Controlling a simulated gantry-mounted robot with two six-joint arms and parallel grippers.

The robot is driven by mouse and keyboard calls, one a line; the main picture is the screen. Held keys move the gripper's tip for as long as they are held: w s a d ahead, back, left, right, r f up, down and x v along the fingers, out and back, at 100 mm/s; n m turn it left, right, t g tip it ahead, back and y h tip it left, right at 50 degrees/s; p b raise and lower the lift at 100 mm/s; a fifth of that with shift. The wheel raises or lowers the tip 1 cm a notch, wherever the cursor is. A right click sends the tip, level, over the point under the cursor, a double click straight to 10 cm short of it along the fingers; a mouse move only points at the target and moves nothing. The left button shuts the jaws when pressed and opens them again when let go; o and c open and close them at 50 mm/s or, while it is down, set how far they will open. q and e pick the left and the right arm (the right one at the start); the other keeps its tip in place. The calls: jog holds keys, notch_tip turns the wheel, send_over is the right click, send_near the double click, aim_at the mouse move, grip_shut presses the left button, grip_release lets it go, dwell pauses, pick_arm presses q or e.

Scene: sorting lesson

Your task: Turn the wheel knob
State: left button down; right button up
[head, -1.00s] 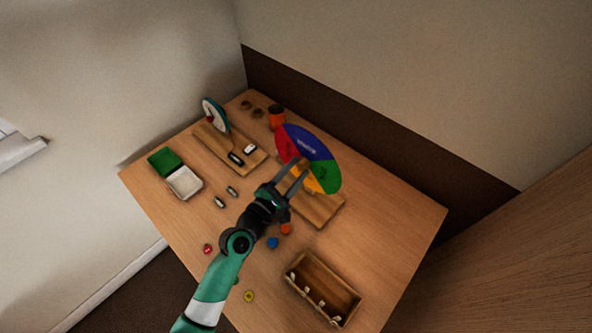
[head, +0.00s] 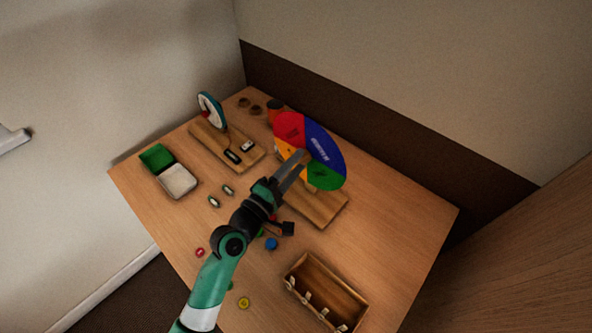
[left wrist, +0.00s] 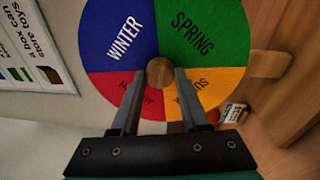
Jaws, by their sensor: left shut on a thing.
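The season wheel (head: 325,150) stands upright on a wooden base (head: 318,207), with red, blue, green and orange sectors. In the left wrist view the wheel (left wrist: 205,35) shows blue WINTER upper left, green SPRING upper right, yellow-orange at lower right and red at lower left. The round wooden knob (left wrist: 160,71) is at its centre. My left gripper (left wrist: 158,78) is shut on the knob, one finger on each side. In the head view my left gripper (head: 302,160) reaches the wheel's face from the front left, and its fingers mostly hide the knob. My right gripper is not in view.
An open wooden box (head: 325,290) stands at the front right. A clock-like disc (head: 210,108) on a board is behind left, and a green and white tray (head: 178,180) is at left. Small coloured pieces, including a blue one (head: 271,244), lie near my arm.

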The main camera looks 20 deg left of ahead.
pick_arm(q)
jog(key=m+b, duration=0.1)
jog(key=m, duration=0.1)
jog(key=m+b, duration=0.4)
jog(key=shift+a+f+h, duration=0.1)
jog(key=shift+f+h, duration=0.15)
jog(key=shift+h, duration=0.15)
jog(key=shift+r+m+h+b, duration=0.2)
jog(key=shift+m+h+b, duration=0.3)
jog(key=shift+m+b, duration=1.6)
jog(key=shift+m+p, duration=0.35)
jog(key=shift+m, duration=0.15)
jog(key=shift+c, duration=2)
grip_release()
jog(key=shift+s+a, duration=0.1)
jog(key=p+v, duration=0.2)
jog(key=v, duration=0.9)
jog(key=shift+s+p, duration=0.2)
jog(key=shift+p, duration=0.15)
